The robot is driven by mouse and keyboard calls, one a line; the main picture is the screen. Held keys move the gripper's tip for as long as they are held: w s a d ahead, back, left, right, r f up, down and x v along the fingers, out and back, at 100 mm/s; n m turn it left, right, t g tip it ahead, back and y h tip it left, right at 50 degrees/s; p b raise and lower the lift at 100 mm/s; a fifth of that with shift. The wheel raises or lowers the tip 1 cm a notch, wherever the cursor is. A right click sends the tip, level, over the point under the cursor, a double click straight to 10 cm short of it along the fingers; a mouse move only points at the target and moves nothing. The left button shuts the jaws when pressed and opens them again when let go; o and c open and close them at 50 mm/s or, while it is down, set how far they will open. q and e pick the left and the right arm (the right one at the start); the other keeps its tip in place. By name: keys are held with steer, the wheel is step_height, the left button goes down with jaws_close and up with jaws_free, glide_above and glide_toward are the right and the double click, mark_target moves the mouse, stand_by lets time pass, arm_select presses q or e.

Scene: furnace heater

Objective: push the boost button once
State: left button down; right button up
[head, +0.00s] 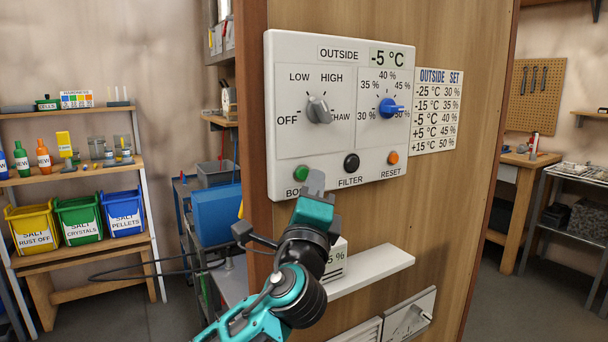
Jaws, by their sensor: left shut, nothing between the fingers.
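The white control panel (341,138) is fixed to the wooden wall. Its green button (302,174) is at the lower left, above a label of which only "BO" shows; the rest is hidden by my left gripper. My left gripper (315,181) is shut and empty, with its fingertips just right of the green button in the picture. I cannot tell whether they touch the panel. The black FILTER button (351,163) and the orange RESET button (393,158) are to the right. My right gripper is not in view.
A grey knob (319,109) and a blue knob (390,108) sit above the buttons. A printed card (436,111) is right of the panel. A white shelf (372,268) juts out below. A blue box (216,212) stands left of the wall.

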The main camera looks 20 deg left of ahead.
arm_select(q)
steer(key=shift+w+a, duration=0.1)
steer(key=shift+a, duration=0.05)
steer(key=shift+w+a, duration=0.15)
steer(key=shift+a, duration=0.05)
steer(key=shift+w+a, duration=0.3)
steer(key=shift+a, duration=0.1)
stand_by(0.8)
stand_by(0.4)
steer(key=shift+s+d, duration=0.55)
steer(key=shift+d, duration=0.15)
steer(key=shift+s+d, duration=0.1)
steer(key=shift+d, duration=0.05)
steer(key=s+d, duration=0.1)
steer(key=d, duration=0.1)
steer(key=s+d, duration=0.1)
steer(key=s, duration=0.1)
steer(key=shift+d+p, duration=0.3)
steer(key=shift+d, duration=0.05)
stand_by(0.4)
